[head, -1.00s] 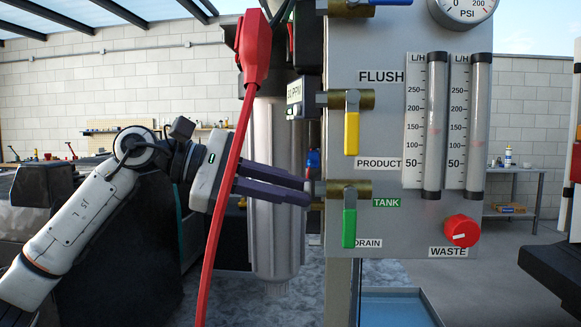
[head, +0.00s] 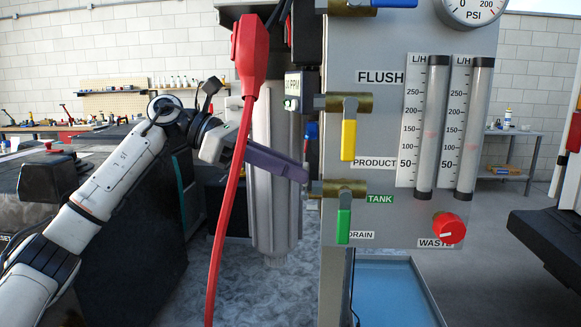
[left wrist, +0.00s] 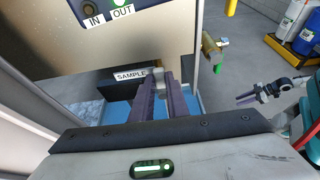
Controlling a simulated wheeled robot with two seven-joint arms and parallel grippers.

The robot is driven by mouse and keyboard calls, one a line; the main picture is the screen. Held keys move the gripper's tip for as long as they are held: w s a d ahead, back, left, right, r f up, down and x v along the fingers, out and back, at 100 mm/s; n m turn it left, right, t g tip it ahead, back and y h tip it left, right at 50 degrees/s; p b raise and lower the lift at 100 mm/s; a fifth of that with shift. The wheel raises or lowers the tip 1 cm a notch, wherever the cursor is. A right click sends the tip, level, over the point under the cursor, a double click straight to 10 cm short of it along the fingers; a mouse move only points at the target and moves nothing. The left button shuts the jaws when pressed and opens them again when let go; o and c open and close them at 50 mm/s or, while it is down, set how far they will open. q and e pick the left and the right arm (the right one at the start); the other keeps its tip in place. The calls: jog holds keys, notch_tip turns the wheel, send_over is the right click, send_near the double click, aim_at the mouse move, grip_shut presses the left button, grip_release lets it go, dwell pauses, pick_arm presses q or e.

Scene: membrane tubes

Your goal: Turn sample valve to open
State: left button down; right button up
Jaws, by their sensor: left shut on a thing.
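The sample valve sits by the SAMPLE label (left wrist: 130,76) in the left wrist view. Only a small grey piece of it (left wrist: 158,76) shows between my fingers; its handle and angle are mostly hidden. My left gripper (left wrist: 161,80) is shut on it, with a narrow gap between the dark purple fingers. In the head view the left gripper (head: 306,174) reaches the panel's left side, and the panel edge hides the valve. My right gripper (left wrist: 248,98) seems to show small at the right of the left wrist view.
The grey panel (head: 385,130) carries a yellow-handled valve (head: 348,140), a green-handled valve (head: 344,222) and a red knob (head: 449,228). A red cable (head: 229,190) hangs in front of my left gripper. A white filter housing (head: 275,170) stands behind the fingers.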

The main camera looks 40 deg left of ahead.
pick_arm(q)
jog(key=shift+w, duration=0.1)
dwell(0.5)
jog(key=c, duration=1.7)
grip_release()
jog(key=shift+a, duration=0.1)
jog(key=v, duration=1)
jog(key=shift+a+r, duration=0.1)
